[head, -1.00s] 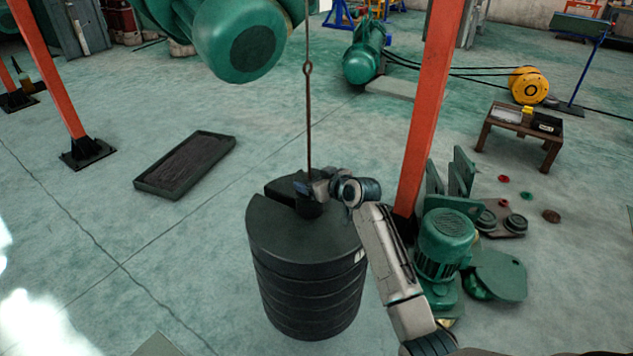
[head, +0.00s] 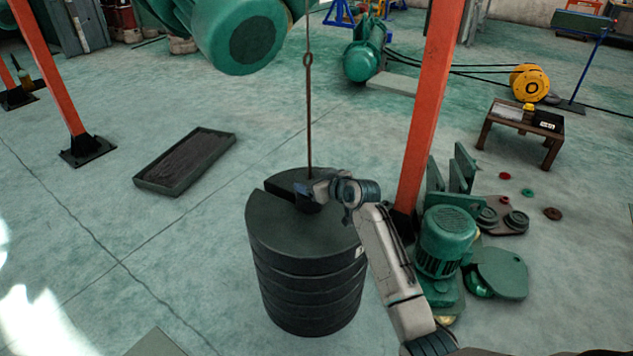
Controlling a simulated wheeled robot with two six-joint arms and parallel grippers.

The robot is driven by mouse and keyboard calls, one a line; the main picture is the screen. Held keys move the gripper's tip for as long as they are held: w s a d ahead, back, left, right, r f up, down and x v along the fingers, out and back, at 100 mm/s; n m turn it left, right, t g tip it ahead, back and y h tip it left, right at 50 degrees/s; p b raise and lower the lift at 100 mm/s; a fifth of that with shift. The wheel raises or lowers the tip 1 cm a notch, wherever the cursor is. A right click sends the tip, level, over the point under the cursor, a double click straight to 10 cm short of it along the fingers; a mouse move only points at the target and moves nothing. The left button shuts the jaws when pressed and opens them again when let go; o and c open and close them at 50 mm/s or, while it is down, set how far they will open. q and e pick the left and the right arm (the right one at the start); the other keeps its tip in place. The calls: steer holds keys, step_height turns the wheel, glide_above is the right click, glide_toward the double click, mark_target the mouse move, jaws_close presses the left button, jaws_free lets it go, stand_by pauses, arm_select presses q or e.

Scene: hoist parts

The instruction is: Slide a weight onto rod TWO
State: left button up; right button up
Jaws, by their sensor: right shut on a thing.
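A thin brown rod (head: 309,120) hangs down with an eye joint partway along it. Its lower end goes into the middle of a stack of black slotted weights (head: 310,290). The top weight (head: 275,228) has a slot open toward its back left. My right gripper (head: 308,194) is at the centre of the stack's top, beside the rod. It is shut on a small dark part there, which the fingers partly hide; I cannot tell if it belongs to the rod or the top weight. No label for rod TWO is readable. My left gripper is not in view.
A red post (head: 430,110) stands just right of my right arm. A green motor (head: 446,242) and loose parts lie beside its foot. A dark shallow tray (head: 186,160) lies on the floor at left. A large green cylinder (head: 245,38) hangs above.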

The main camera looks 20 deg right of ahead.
steer(key=shift+w+r, duration=0.1)
steer(key=shift+r, duration=0.3)
steer(key=shift+f, duration=0.35)
stand_by(0.3)
